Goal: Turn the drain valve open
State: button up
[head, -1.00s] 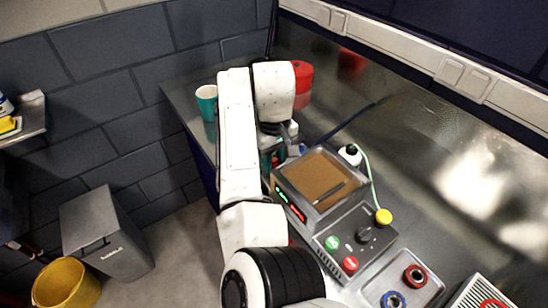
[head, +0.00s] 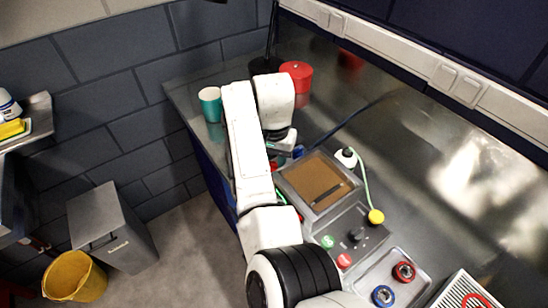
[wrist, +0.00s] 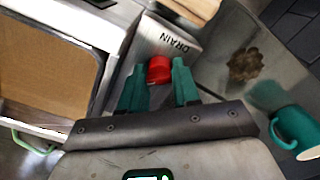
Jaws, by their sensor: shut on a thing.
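The red drain valve handle (wrist: 158,70) sits at the end of a grey block labelled DRAIN (wrist: 172,42) in the wrist view. My gripper (wrist: 157,80) has its two green fingers on either side of the red handle and is shut on it. The fingers cover part of the handle, and its exact turn angle is hard to tell. In the head view my white arm reaches over the bench's left end and hides most of the gripper and the valve.
A tray with a brown inside (head: 316,181) is close beside the valve. A teal mug (head: 210,104) and a red canister (head: 297,75) stand on the metal bench nearby. A control panel (head: 350,240) with coloured buttons lies nearer.

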jog(key=m+p, duration=0.1)
jog(key=m, duration=0.3)
jog(key=shift+r+m, duration=0.1)
jog(key=shift+m, duration=0.2)
dwell(0.3)
jog(key=o, duration=1.1)
jog(key=shift+c, duration=0.2)
